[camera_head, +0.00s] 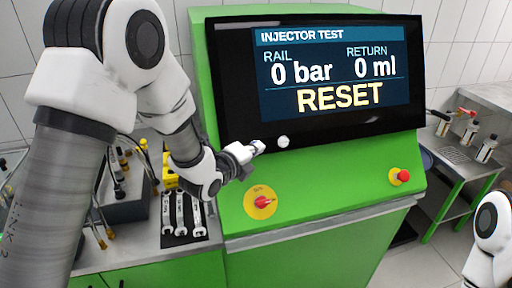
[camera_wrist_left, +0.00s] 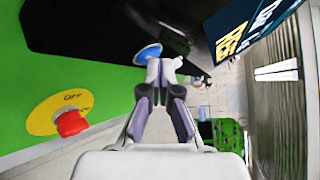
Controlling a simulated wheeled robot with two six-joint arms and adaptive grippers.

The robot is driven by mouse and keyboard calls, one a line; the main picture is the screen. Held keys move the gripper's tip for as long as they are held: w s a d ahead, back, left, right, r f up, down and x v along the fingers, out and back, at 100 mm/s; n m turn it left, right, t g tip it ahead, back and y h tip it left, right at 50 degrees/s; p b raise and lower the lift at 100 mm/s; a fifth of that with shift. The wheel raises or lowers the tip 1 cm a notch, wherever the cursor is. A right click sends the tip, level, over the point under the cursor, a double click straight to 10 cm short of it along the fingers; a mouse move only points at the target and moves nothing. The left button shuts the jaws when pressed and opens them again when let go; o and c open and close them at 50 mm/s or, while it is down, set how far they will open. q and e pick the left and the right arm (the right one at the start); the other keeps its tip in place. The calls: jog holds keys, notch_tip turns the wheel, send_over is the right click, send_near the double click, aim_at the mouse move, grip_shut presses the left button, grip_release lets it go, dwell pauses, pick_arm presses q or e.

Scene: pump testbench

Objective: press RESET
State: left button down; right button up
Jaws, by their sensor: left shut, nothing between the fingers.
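The green test bench carries a black screen panel (camera_head: 320,75) that reads INJECTOR TEST, RAIL 0 bar, RETURN 0 ml and RESET. Below the display, on the panel's lower border, are a blue button (camera_head: 257,144) and a white button (camera_head: 283,141). My left gripper (camera_head: 252,149) is shut and empty, with its fingertips at the blue button and partly covering it. In the left wrist view the blue button (camera_wrist_left: 148,52) shows just beyond the fingertips (camera_wrist_left: 164,68). I cannot tell whether they touch. The right gripper is out of view.
A red rotary knob on a yellow plate (camera_head: 261,202) sits below the left gripper. A red emergency stop (camera_head: 400,177) is on the right of the green front. Wrenches (camera_head: 183,214) lie on the left bench. A metal side table (camera_head: 460,155) stands right.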

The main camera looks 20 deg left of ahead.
pick_arm(q)
jog(key=shift+w+a, duration=0.1)
dwell(0.5)
jog(key=shift+s+d+r, duration=0.3)
jog(key=shift+s+d, duration=0.2)
jog(key=shift+s, duration=0.2)
jog(key=s, duration=0.1)
jog(key=s+d+r, duration=0.2)
jog(key=shift+s+d, duration=0.2)
jog(key=shift+s, duration=0.15)
dwell(0.6)
